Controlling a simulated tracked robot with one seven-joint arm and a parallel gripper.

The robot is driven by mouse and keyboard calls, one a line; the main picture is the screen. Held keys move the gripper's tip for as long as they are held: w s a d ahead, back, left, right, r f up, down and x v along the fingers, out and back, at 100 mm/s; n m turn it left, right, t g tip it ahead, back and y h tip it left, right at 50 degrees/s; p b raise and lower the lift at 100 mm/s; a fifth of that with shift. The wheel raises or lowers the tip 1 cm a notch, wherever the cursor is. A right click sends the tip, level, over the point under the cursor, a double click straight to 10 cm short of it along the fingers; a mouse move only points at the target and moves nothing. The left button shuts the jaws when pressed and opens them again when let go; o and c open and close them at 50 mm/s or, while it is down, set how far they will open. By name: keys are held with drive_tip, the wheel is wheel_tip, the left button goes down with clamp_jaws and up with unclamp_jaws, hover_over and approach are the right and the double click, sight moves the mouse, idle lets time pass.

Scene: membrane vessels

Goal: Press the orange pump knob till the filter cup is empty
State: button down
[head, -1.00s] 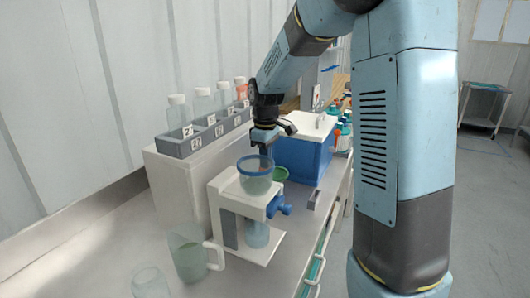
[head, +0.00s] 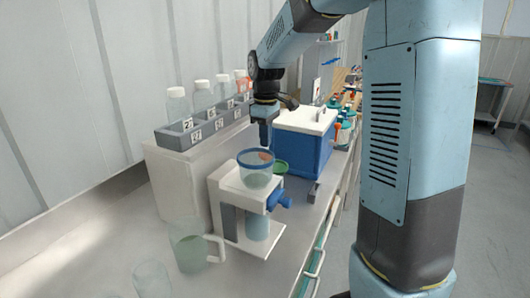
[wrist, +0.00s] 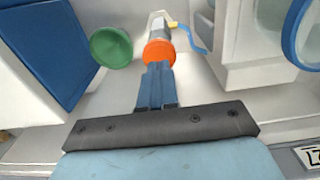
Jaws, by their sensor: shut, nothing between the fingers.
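The orange pump knob (wrist: 158,53) shows in the wrist view just beyond my fingertips, on top of a grey and white pump body. In the head view a bit of the orange knob (head: 265,156) shows at the filter cup's rim. The clear filter cup (head: 256,179) has a blue rim and sits upright in a white stand (head: 225,187). Its lower part looks greenish; the exact level is hard to tell. My gripper (head: 265,143) is shut and points down behind the cup; its fingers (wrist: 157,66) line up with the knob. Contact is unclear.
A clear jug (head: 188,250) and a glass (head: 152,279) stand at the front. A rack (head: 180,138) of capped bottles sits on the back ledge. A blue box with a white lid (head: 303,155) and a green round thing (wrist: 111,47) are near the pump.

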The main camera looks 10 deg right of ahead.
wheel_tip(320, 180, up, 7)
drive_tip(key=shift+r, duration=0.2)
idle(0.8)
wheel_tip(320, 180, up, 4)
drive_tip(key=shift+r, duration=0.2)
drive_tip(key=shift+f, duration=0.1)
wheel_tip(320, 180, down, 14)
drive_tip(key=shift+r, duration=0.1)
idle(0.7)
